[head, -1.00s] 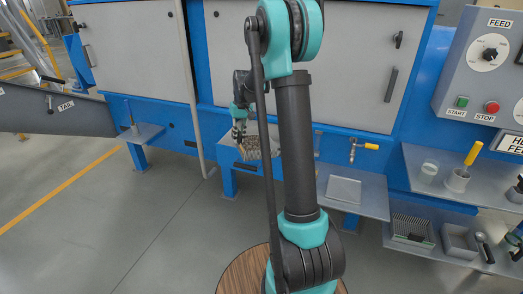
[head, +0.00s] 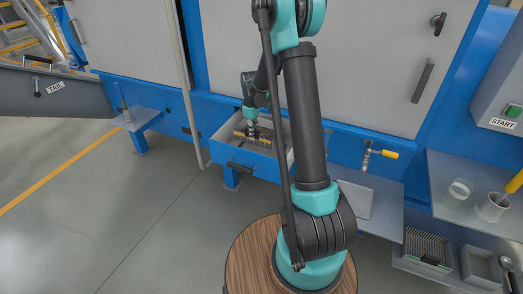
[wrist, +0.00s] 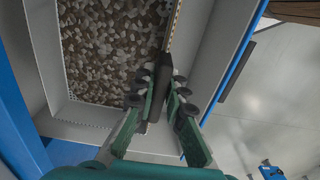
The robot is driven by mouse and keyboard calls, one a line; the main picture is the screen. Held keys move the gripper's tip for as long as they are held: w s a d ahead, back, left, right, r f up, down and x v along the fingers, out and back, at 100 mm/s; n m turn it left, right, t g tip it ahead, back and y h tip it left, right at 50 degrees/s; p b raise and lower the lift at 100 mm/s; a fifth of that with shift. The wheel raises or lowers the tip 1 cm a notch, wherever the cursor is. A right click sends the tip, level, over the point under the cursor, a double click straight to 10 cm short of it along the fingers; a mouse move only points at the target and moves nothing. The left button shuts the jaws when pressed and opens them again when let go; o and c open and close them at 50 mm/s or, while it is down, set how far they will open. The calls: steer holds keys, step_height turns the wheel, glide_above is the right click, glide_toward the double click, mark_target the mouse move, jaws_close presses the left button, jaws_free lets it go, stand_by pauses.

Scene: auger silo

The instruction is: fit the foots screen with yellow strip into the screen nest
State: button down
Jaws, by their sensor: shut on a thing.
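The foots screen shows in the wrist view as a tray of brown-grey chips, with a pale yellow strip (wrist: 173,30) along its right edge. In the head view the yellow strip (head: 260,141) lies inside the open grey box. My gripper (wrist: 163,88) is shut on a dark upright tab at the screen's near right edge. In the head view my gripper (head: 252,131) is low over the box. The screen nest appears to be this grey-walled box (head: 230,153); its wall (wrist: 85,125) surrounds the chips in the wrist view. Whether the screen is seated is hidden.
A blue machine frame (head: 215,127) stands behind and around the box. A yellow-handled valve (head: 380,153) and a flat grey plate (head: 355,199) are to the right. A shelf with a cup (head: 491,208) is at far right. The floor at left is clear.

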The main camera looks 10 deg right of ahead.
steer(key=shift+s+f, duration=0.1)
steer(key=shift+f, duration=4.65)
steer(key=c, duration=1.7)
jaws_free()
steer(key=shift+f, duration=0.15)
steer(key=shift+c, duration=0.2)
steer(key=shift+o, duration=0.8)
